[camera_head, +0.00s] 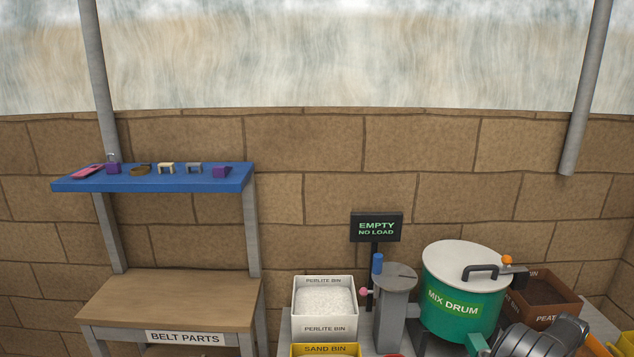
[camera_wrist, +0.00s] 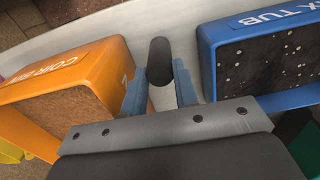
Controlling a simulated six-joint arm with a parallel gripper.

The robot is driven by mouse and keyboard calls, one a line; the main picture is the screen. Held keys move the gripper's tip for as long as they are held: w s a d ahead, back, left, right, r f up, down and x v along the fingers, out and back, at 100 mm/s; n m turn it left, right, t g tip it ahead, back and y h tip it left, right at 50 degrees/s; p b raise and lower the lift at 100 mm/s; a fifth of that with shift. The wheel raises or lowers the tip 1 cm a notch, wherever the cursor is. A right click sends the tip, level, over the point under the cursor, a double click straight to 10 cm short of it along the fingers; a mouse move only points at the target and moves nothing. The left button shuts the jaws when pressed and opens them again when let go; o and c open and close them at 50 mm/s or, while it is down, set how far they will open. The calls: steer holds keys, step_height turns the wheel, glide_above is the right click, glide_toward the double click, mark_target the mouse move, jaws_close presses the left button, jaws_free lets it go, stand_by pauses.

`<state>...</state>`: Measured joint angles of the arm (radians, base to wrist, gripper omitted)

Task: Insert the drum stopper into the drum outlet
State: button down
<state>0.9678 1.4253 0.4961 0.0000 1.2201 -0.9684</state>
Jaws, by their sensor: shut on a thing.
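The green mix drum (camera_head: 455,303) with a pale lid stands at the right in the head view. A green spout (camera_head: 476,344), which looks like the drum outlet, juts from its lower front; its opening is not visible. In the wrist view, my gripper (camera_wrist: 164,80) has its two blue fingers closed on the sides of a dark cylinder (camera_wrist: 160,50). The cylinder looks like the drum stopper, but I cannot be sure. Its top end sticks out past the fingertips. My gripper is out of the head view, so its distance from the outlet cannot be told.
In the wrist view, an orange coir bin (camera_wrist: 115,52) lies left of the cylinder and a blue mix tub (camera_wrist: 208,55) right. A pale surface (camera_wrist: 130,22) shows between them. A perlite bin (camera_head: 296,300) and a grey post (camera_head: 390,325) stand left of the drum; a brown peat bin (camera_head: 565,312) stands right.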

steer(key=shift+r, duration=0.1)
steer(key=shift+r, duration=2.4)
steer(key=shift+w+a+r, duration=0.15)
steer(key=shift+r, duration=0.15)
steer(key=w+a+r, duration=0.2)
steer(key=a+r, duration=0.6)
steer(key=r, duration=0.1)
steer(key=w+a+r, duration=0.2)
steer(key=a+r, duration=0.6)
steer(key=r, duration=0.2)
steer(key=shift+a+r, duration=0.2)
steer(key=shift+a, duration=0.2)
steer(key=shift+w+f, duration=0.1)
